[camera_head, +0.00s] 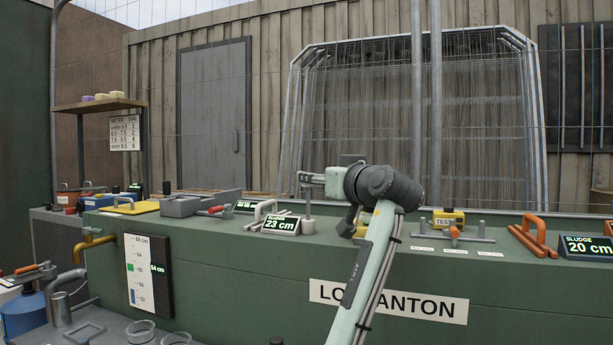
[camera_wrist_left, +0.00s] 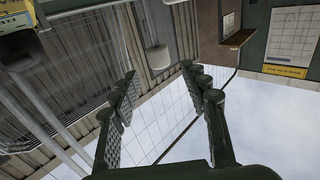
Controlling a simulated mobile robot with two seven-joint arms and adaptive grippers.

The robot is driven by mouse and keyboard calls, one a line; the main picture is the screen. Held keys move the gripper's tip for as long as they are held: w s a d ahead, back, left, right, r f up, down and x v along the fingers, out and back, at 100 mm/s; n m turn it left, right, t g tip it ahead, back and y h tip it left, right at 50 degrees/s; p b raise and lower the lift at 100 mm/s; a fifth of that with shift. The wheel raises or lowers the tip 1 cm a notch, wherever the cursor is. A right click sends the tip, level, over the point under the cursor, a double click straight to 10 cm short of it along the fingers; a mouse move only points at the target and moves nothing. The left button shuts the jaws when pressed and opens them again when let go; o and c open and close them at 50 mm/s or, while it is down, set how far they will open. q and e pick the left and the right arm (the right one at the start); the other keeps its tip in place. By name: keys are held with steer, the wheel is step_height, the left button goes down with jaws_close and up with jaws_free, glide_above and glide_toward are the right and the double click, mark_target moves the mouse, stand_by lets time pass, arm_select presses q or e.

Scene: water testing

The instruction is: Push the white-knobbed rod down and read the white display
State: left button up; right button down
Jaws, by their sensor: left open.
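The white-edged display (camera_head: 282,225) on the green counter reads "SLUDGE 23 cm". Just behind it, a thin grey rod (camera_head: 308,202) stands upright on a round base; its top is hidden by my left gripper. My left gripper (camera_head: 306,178) is above the rod, pointing left, with its arm coming up from the bottom of the head view. In the left wrist view, which is upside down, its two fingers (camera_wrist_left: 158,85) are apart with nothing between them. A pale cylinder (camera_wrist_left: 158,57) on a rod, perhaps the white knob, shows beyond the fingers, apart from them.
Another display (camera_head: 587,246) at the right reads "SLUDGE 20 cm", beside an orange handle (camera_head: 537,230). A white handle (camera_head: 264,209) stands left of the white-edged display. A yellow "TEST" box (camera_head: 449,218) and grey posts stand right of my arm. Wire fence panels (camera_head: 410,110) lean behind.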

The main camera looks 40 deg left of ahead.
arm_select(q)
steer(key=shift+x, duration=2.8)
jaws_close()
